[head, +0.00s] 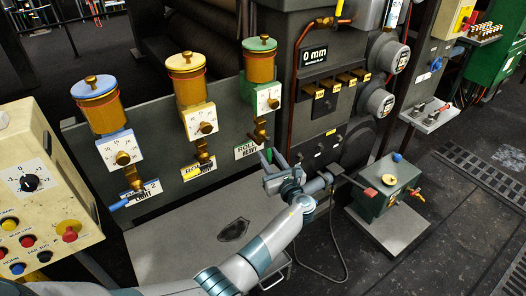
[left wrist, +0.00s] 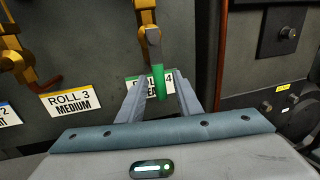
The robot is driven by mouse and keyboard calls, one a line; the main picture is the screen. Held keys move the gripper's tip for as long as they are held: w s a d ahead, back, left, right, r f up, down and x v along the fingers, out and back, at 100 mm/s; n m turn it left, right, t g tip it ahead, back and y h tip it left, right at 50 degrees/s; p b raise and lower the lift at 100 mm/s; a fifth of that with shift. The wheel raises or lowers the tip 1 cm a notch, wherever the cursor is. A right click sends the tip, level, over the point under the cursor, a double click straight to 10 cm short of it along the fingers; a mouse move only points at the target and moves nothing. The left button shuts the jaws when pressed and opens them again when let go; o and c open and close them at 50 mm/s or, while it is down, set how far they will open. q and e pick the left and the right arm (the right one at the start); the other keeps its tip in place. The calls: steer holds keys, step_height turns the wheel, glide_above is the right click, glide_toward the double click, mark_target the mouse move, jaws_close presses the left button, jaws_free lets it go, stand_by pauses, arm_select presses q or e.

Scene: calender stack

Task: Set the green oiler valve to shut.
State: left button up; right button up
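The green oiler (head: 260,64) is the rightmost of three oiler pots on the grey panel, with a white dial (head: 268,99) below it. Its brass valve (head: 259,132) has a green lever (head: 268,155) that points down in front of the "ROLL 4 HEAVY" label. In the left wrist view the green lever (left wrist: 159,84) hangs between the two fingers of my left gripper (left wrist: 162,92), with gaps at its sides. My left gripper (head: 273,172) is open just below the valve in the head view. My right gripper is not seen.
A yellow oiler (head: 187,78) and a blue oiler (head: 100,104) stand to the left, each with its own valve. A cream control box (head: 42,185) is at far left. A grey ledge (head: 190,240) lies below the panel.

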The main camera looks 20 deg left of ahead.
arm_select(q)
steer(key=shift+w+a, duration=0.15)
steer(key=shift+w, duration=0.05)
steer(key=shift+r, duration=0.1)
jaws_close()
